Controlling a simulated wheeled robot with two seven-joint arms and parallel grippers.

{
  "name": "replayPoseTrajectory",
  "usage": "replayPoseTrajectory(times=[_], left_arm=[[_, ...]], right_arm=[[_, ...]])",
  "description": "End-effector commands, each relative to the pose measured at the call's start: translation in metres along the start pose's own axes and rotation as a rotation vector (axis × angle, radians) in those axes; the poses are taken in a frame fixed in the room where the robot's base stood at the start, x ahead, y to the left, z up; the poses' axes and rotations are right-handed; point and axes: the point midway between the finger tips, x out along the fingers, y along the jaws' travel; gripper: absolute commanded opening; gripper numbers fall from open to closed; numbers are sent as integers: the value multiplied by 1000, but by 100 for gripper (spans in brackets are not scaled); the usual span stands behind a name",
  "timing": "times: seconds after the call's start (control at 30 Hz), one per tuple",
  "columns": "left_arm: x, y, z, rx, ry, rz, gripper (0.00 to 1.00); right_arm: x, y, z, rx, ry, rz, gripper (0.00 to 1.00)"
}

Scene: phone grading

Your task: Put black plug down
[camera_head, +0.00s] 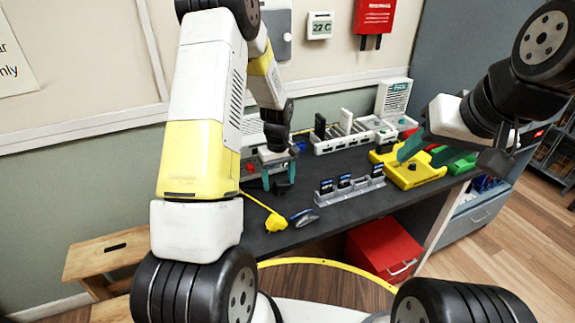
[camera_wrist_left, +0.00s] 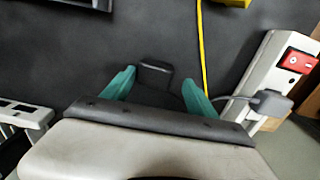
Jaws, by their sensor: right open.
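The black plug (camera_head: 283,187) lies on the dark desk under my left gripper (camera_head: 279,178). In the left wrist view the black plug (camera_wrist_left: 154,75) shows between the tips of the teal fingers of my left gripper (camera_wrist_left: 158,80). The fingers stand apart, with a gap visible on each side of the plug. Its lower part is hard to make out against the dark surface. My right gripper (camera_head: 426,154) is open, above the yellow tray at the right of the desk, and holds nothing that I can see.
A grey rack (camera_head: 350,191) with several dark cards stands at the desk's front. A yellow cable runs to a yellow plug (camera_head: 276,222). A power strip (camera_wrist_left: 262,75) with a red switch is beside the left gripper. A yellow tray (camera_head: 408,176) and white rack (camera_head: 342,141) stand farther right.

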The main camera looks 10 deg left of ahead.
Motion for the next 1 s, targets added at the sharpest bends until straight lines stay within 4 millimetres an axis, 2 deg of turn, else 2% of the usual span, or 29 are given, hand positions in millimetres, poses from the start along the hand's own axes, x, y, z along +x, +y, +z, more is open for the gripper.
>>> replayPoseTrajectory(times=[0.3, 0.43, 0.57, 0.8, 1.0], left_arm=[[-1, 0, 0, 0, 1, 0, 68], [-12, 0, -1, -1, 3, 2, 68], [-36, 1, -1, 0, 5, 3, 68], [-91, 1, -1, 0, 5, 3, 68], [-122, 0, -1, 0, 3, 1, 68]], right_arm=[[0, 0, 0, 0, 0, 0, 48], [0, 0, 0, 0, 0, 0, 48], [0, 0, 0, 0, 0, 0, 48], [0, 0, 0, 0, 0, 0, 48], [0, 0, 0, 0, 0, 0, 48]])
